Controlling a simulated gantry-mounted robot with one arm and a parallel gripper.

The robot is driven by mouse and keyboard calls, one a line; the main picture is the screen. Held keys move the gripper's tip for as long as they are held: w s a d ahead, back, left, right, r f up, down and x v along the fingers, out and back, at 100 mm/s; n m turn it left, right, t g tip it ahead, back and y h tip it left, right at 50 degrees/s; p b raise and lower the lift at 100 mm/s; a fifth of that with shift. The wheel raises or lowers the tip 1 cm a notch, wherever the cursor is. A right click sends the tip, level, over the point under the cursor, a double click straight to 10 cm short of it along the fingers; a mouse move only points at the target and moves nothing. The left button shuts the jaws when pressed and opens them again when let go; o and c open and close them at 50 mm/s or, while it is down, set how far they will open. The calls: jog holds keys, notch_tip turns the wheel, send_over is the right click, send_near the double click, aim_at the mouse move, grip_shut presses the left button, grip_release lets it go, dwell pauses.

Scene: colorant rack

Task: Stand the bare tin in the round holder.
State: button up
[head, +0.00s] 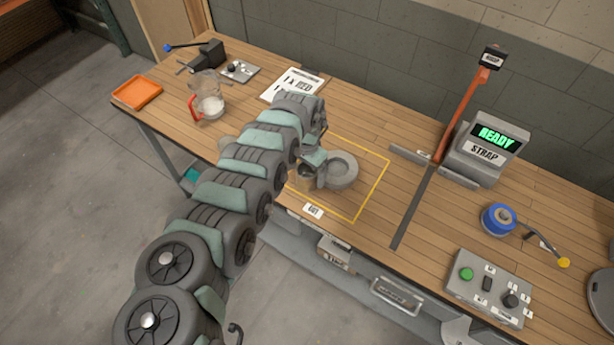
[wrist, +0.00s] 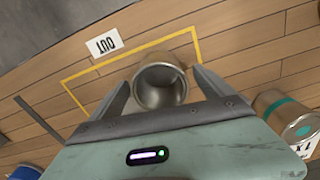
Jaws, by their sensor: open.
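The bare tin (head: 305,178) is a plain metal cylinder on the bench, inside the yellow outline near its front edge. In the wrist view the tin (wrist: 160,86) has its open mouth facing the camera and lies between my two spread fingers. My gripper (wrist: 161,78) is open, with a finger on either side of the tin; contact is not clear. In the head view my gripper (head: 313,157) partly covers the tin. I cannot make out the holder in the wrist view.
A tin with a teal band (wrist: 292,116) stands right of my gripper in the wrist view. An OUT label (head: 314,210) marks the bench's front edge. The strap machine (head: 485,150) and its rail are to the right. A jug (head: 207,100) and orange tray (head: 137,93) are left.

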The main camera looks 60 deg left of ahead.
jog(key=c, duration=1.6)
jog(key=shift+o, duration=0.2)
jog(key=shift+r, duration=0.1)
